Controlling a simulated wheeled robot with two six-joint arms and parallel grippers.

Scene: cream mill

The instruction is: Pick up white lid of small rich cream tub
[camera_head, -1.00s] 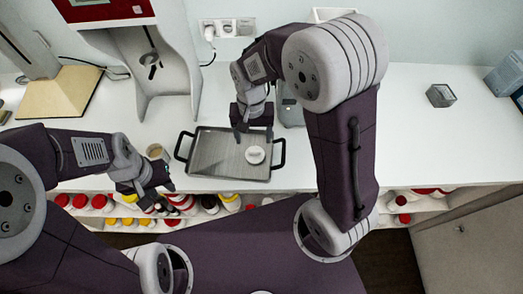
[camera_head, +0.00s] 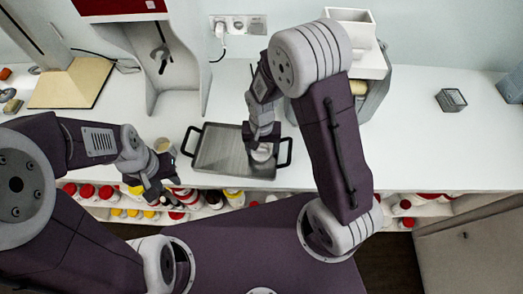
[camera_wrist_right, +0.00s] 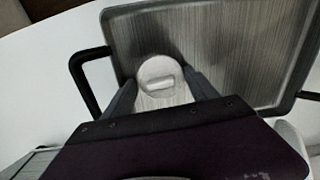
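The white lid (camera_head: 262,152) lies on the grey tray (camera_head: 216,155), near its right side. In the right wrist view the round lid (camera_wrist_right: 157,72) has a raised bar handle across its middle. My right gripper (camera_head: 261,142) is over the tray at the lid and partly covers it in the head view. In the right wrist view its two fingers (camera_wrist_right: 160,92) are apart, one on each side of the lid's near part, with nothing clamped between them. My left gripper (camera_head: 160,196) hangs by the counter's front edge; its finger opening is too small to tell.
A small beige cup (camera_head: 162,145) stands left of the tray. Several red- and yellow-capped bottles (camera_head: 105,192) fill the shelf below the counter.

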